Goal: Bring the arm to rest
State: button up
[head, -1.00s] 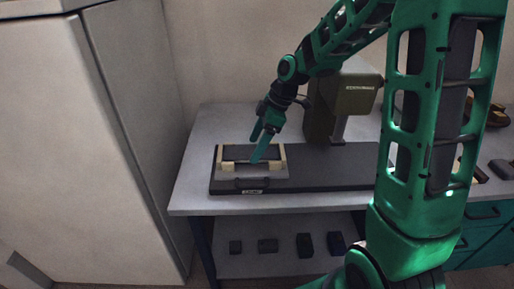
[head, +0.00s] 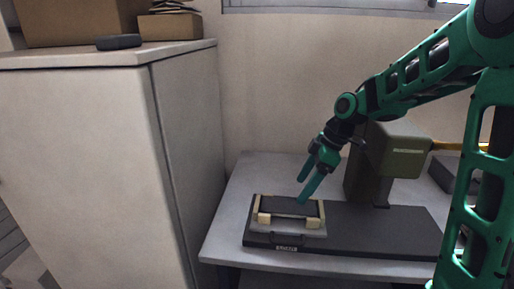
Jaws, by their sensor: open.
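My gripper (head: 304,188) is open, with its two teal fingers apart and nothing between them. It points down and to the left, just above or in front of the back edge of a small fixture (head: 289,231). I cannot tell whether a fingertip touches it. The fixture has a dark top and pale tan blocks at its corners. It sits on the left end of a dark base plate (head: 380,238). My green arm reaches in from the right.
An olive-grey machine (head: 397,150) stands on the grey table (head: 228,225) right behind my gripper. A dark box (head: 440,172) lies farther right.

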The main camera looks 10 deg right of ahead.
jog(key=shift+s+r+m, duration=0.2)
jog(key=shift+s+m, duration=0.1)
jog(key=s+d+m+h, duration=0.1)
jog(key=s+d+m, duration=0.4)
jog(key=s, duration=0.5)
jog(key=s+d+m+g+h, duration=0.1)
jog(key=s+d+m, duration=0.4)
jog(key=s+m, duration=0.3)
jog(key=s+d+m+h, duration=0.2)
jog(key=s+d+m, duration=0.3)
jog(key=s, duration=0.6)
jog(key=shift+s+d+m+g, duration=0.3)
jog(key=shift+s+d+m, duration=0.1)
jog(key=shift+m, duration=0.6)
jog(key=shift+w+f, duration=0.1)
jog(key=shift+w, duration=0.05)
jog(key=shift+w+f, duration=0.2)
jog(key=shift+w, duration=0.3)
